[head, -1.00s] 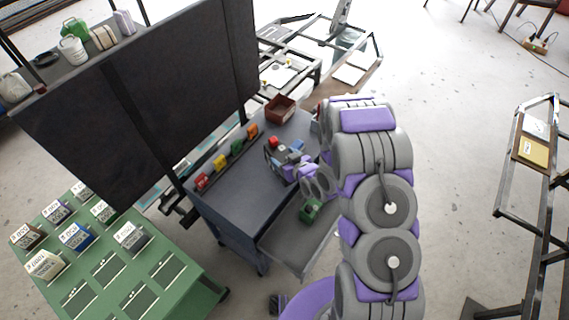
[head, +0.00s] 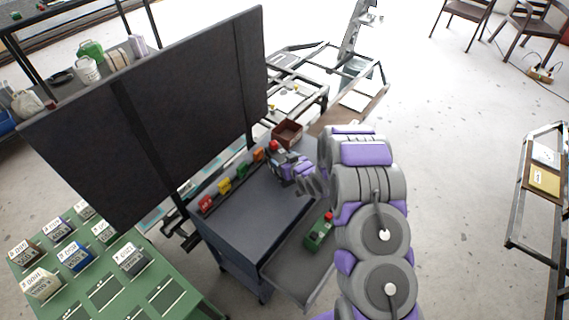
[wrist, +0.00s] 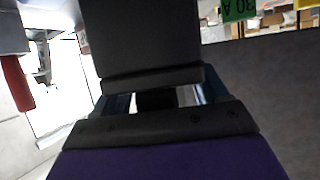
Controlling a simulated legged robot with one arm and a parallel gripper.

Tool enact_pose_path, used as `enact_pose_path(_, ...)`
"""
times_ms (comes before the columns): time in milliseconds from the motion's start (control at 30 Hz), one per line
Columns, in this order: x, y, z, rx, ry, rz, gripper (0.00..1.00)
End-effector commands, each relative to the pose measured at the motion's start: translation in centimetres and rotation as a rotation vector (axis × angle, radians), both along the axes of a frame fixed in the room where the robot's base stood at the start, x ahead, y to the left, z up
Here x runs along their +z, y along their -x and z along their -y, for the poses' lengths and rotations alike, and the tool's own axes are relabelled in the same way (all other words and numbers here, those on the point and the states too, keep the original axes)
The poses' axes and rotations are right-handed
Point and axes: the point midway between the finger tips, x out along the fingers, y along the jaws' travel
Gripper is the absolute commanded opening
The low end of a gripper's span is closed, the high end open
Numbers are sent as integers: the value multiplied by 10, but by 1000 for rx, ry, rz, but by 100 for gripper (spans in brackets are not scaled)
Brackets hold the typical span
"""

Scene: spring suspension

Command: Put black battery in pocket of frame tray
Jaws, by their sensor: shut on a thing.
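My gripper (head: 278,164) is over the far end of the dark grey cart top, near the reddish-brown bin. In the wrist view, a plain dark block, seemingly the black battery (wrist: 150,38), is between the fingers of my gripper (wrist: 155,98). The block hides much of what lies beyond it. In the head view the battery cannot be made out clearly. I cannot tell for certain which thing is the frame tray. A grey open tray (head: 284,284) juts from the cart's front.
Red, yellow, orange and green pieces line the back of the cart top (head: 245,212). A reddish-brown bin (head: 288,132) stands at its far end. A green block (head: 319,235) sits on the grey tray. A tall black panel (head: 190,100) stands behind. A green table (head: 160,270) holds labelled boxes.

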Motion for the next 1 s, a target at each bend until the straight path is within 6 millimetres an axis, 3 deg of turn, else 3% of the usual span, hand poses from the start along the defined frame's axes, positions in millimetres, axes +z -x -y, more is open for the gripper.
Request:
enact_pose_path(400, -29, -3, 0, -2, -3, 11, 0)
enact_pose_path(633, -30, -3, 0, 0, -2, 11, 0)
enact_pose_path(667, -31, -2, 0, -1, -2, 8, 76)
enact_pose_path(900, -34, -3, 0, 0, 0, 3, 99)
enact_pose_path(1000, -34, -2, 0, -1, -1, 2, 99)
